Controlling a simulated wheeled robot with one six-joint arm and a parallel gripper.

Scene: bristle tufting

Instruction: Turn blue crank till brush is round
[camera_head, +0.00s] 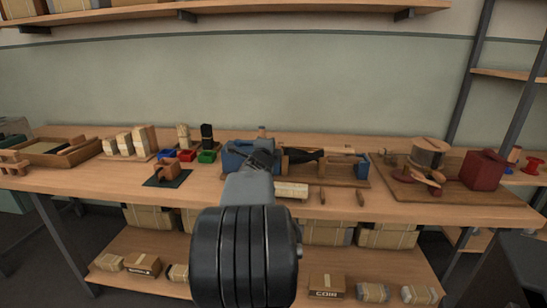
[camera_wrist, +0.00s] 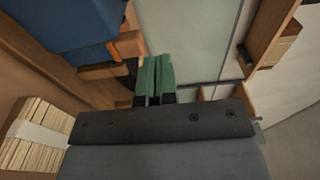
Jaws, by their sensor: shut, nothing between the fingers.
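A tufting fixture stands on the bench in the head view, with a blue block (camera_head: 233,156) at its left end and a smaller blue part (camera_head: 362,166) at its right end. A dark piece that looks like the brush (camera_head: 303,156) lies between them along a wooden bar. I cannot make out the crank handle clearly. My gripper (camera_head: 264,157) is at the blue block's right side and hides part of it. In the wrist view, my gripper (camera_wrist: 154,75) has its green fingers together and empty, beside a large blue body (camera_wrist: 70,22) and an orange-brown piece (camera_wrist: 128,45). Contact is unclear.
Red (camera_head: 187,155) and green (camera_head: 207,156) bins stand left of the fixture. A pale bundle (camera_head: 291,190) lies in front of it. A board with a metal pot (camera_head: 429,152) and a dark red box (camera_head: 483,169) is at the right. The bench's front strip is mostly clear.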

